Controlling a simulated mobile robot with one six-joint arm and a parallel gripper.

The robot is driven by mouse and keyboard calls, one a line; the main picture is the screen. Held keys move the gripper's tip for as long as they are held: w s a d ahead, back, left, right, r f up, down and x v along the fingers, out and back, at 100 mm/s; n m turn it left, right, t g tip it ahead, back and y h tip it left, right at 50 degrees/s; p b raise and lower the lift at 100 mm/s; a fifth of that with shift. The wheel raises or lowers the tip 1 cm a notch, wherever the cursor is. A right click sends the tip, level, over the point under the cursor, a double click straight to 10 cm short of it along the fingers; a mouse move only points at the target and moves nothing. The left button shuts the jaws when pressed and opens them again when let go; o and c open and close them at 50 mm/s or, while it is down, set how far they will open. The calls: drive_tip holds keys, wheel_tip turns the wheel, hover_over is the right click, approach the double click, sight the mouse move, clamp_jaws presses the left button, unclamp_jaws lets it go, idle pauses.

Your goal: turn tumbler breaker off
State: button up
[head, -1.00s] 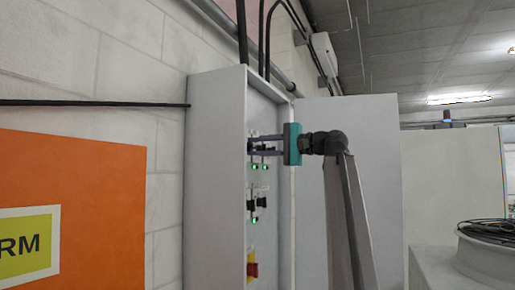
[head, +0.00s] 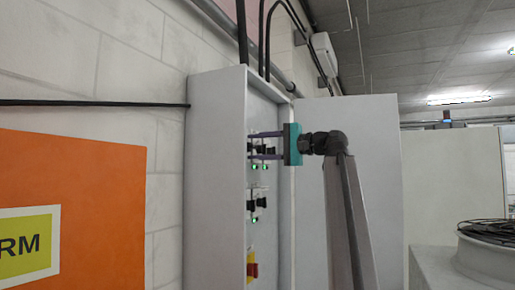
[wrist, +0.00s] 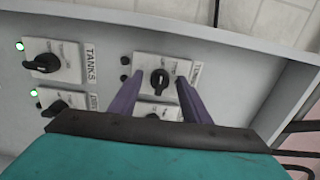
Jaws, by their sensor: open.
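My gripper (head: 250,146) is open in front of the breaker panel, its two purple fingers reaching into the cabinet. In the wrist view the open gripper (wrist: 152,98) has one finger on each side of a black rotary switch (wrist: 159,82) on a white plate. Its label is partly hidden by the right finger, so I cannot confirm that it reads tumbler. The knob stands roughly upright in that view, with visible gaps to the fingers. Another switch (wrist: 155,112) below is partly hidden by the gripper.
A switch labelled TANKS (wrist: 43,62) and a lower switch (wrist: 58,108) have lit green lamps. The grey cabinet (head: 215,180) has raised side walls and an open door (head: 380,130) to the right. A red-and-yellow switch (head: 252,268) sits lower on the panel.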

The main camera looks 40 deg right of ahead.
drive_tip(key=shift+s, duration=0.1)
drive_tip(key=b+v, duration=0.1)
drive_tip(key=v, duration=1.2)
drive_tip(key=shift+s+d, duration=0.25)
drive_tip(key=shift+d, duration=0.05)
drive_tip(key=shift+f, duration=0.1)
idle(0.4)
